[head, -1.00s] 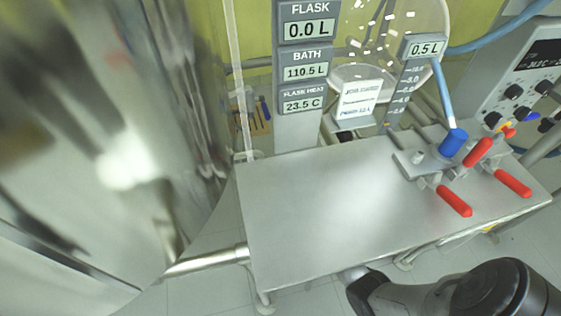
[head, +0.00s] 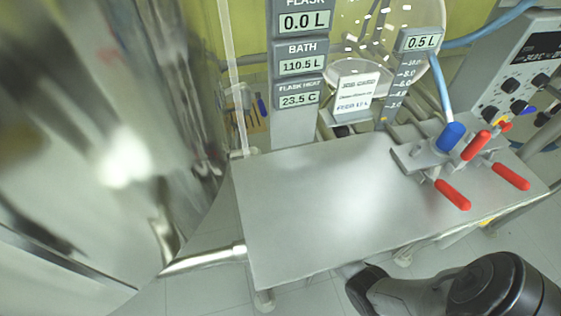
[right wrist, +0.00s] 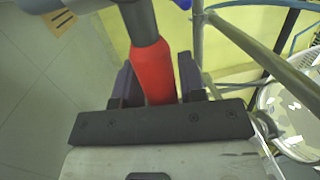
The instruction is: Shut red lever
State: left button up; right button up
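In the right wrist view, a red lever handle (right wrist: 153,72) on a grey stem runs between the two dark fingers of my right gripper (right wrist: 158,85). In the head view, red levers stand on the metal bench: one at the front (head: 453,195), one at the right (head: 510,176) and one raised behind (head: 476,145). My right gripper is outside the head view, and I cannot tell which lever it is at. My left gripper is not in view.
The metal bench top (head: 300,205) is bare at its left and middle. A blue cap (head: 450,136) with a hose stands beside the levers. A control box (head: 520,75) is at the right. In the wrist view, a metal rail (right wrist: 265,55) passes right of the gripper.

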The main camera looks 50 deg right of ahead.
jog(key=shift+o, duration=1.2)
jog(key=shift+s, duration=0.1)
jog(key=shift+s+a+p, duration=0.15)
jog(key=shift+s+p, duration=0.15)
jog(key=p+v, duration=0.4)
jog(key=v, duration=0.9)
jog(key=shift+p, duration=0.35)
jog(key=shift+f, duration=0.15)
